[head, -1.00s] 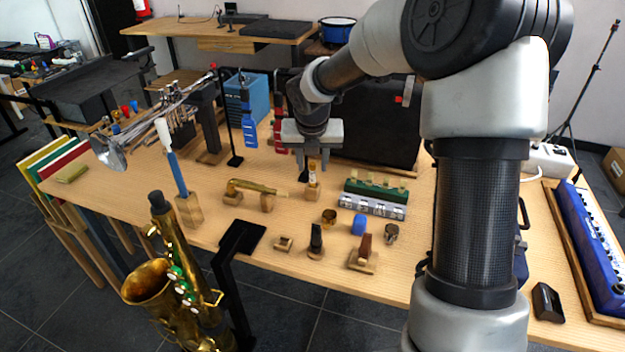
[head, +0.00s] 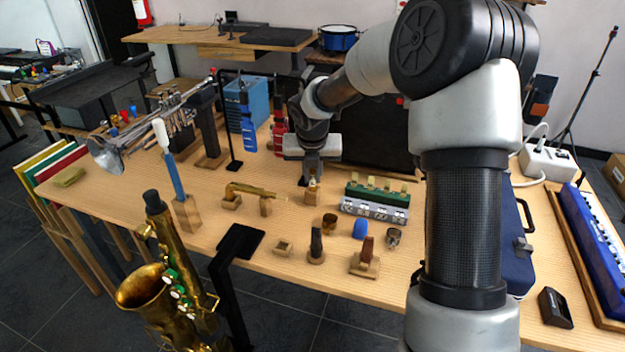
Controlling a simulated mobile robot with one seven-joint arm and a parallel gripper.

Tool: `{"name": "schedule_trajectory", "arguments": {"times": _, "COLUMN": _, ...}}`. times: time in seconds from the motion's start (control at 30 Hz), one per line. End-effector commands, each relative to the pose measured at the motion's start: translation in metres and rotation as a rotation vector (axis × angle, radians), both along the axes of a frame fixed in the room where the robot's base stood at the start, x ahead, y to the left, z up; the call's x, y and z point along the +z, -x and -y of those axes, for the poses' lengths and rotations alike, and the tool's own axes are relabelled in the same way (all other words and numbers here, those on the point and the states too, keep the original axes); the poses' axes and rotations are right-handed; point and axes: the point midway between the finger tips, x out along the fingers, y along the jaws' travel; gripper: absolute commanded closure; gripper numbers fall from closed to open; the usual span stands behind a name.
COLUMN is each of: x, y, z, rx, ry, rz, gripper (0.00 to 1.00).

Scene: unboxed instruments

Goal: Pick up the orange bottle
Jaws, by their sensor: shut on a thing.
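The orange bottle (head: 312,184) is a small amber bottle, mostly hidden by my gripper. My gripper (head: 312,177) points down and is shut on it, with the fingers seen nearly edge-on. The bottle is upright at a small wooden block (head: 312,197) near the middle of the table; I cannot tell whether it still touches the block.
A brass mouthpipe (head: 257,191) on wooden blocks lies just left. A green rack with a silver strip (head: 375,208) stands just right. Several small parts, including a blue cap (head: 360,228), stand in front. A saxophone (head: 170,285) stands at the front left.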

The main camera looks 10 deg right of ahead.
Motion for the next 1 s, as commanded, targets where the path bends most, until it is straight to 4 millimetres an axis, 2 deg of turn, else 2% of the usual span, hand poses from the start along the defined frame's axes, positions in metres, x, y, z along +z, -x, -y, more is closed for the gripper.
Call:
{"name": "schedule_trajectory", "arguments": {"times": 0.17, "x": 0.007, "y": 0.0, "z": 0.0, "rx": 0.0, "ry": 0.0, "rz": 0.002, "gripper": 1.0}}
{"name": "schedule_trajectory", "arguments": {"times": 0.5, "x": 0.073, "y": -0.001, "z": 0.0, "rx": -0.001, "ry": -0.001, "rz": 0.003, "gripper": 1.0}}
{"name": "schedule_trajectory", "arguments": {"times": 0.63, "x": 0.091, "y": 0.0, "z": 0.0, "rx": -0.003, "ry": 0.0, "rz": 0.002, "gripper": 1.0}}
{"name": "schedule_trajectory", "arguments": {"times": 0.83, "x": 0.097, "y": 0.006, "z": 0.0, "rx": -0.104, "ry": 0.001, "rz": 0.0, "gripper": 1.0}}
{"name": "schedule_trajectory", "arguments": {"times": 1.0, "x": 0.089, "y": 0.018, "z": 0.001, "rx": -0.348, "ry": 0.003, "rz": -0.001, "gripper": 1.0}}
